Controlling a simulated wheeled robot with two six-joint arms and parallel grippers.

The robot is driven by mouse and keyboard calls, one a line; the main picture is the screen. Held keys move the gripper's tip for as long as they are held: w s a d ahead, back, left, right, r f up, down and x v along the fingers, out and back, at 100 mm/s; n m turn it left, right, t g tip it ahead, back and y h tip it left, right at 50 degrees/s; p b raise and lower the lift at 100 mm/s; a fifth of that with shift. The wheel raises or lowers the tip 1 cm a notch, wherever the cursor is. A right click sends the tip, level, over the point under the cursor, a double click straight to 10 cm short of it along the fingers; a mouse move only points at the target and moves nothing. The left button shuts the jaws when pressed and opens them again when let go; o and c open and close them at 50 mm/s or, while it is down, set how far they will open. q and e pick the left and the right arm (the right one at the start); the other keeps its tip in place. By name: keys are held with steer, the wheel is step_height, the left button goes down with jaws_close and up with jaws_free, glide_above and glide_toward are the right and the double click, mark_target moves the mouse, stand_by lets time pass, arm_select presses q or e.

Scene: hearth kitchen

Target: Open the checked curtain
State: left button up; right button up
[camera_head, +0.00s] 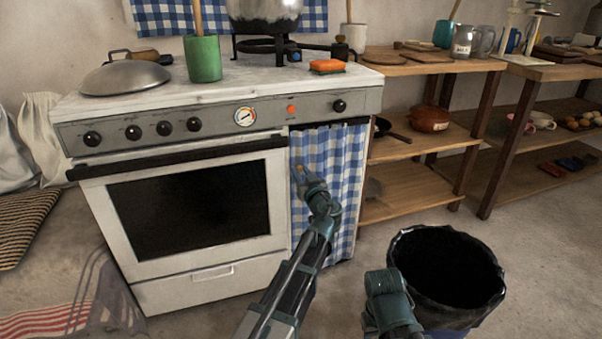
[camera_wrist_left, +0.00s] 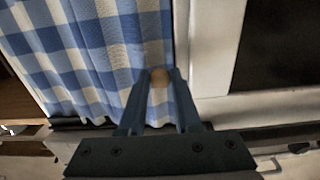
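The blue-and-white checked curtain (camera_head: 336,165) hangs closed in vertical folds over the opening at the right of the stove front. It also fills the upper left of the left wrist view (camera_wrist_left: 85,55). A small tan knob (camera_wrist_left: 160,77) shows at the curtain's edge beside the oven's white frame. My left gripper (camera_head: 301,174) is at that edge. In the left wrist view its two fingers (camera_wrist_left: 160,88) are apart, with the knob between their tips; I cannot tell whether they press on it. Part of my right arm shows at the lower middle, but its fingertips do not.
The oven (camera_head: 190,205) is left of the curtain, its door shut. A black-lined bin (camera_head: 445,265) stands on the floor at right. Wooden shelves (camera_head: 415,190) with a brown pot (camera_head: 429,118) stand right of the stove. An orange sponge (camera_head: 327,66) lies on the stove top.

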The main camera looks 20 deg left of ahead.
arm_select(q)
jaws_close()
stand_by(1.0)
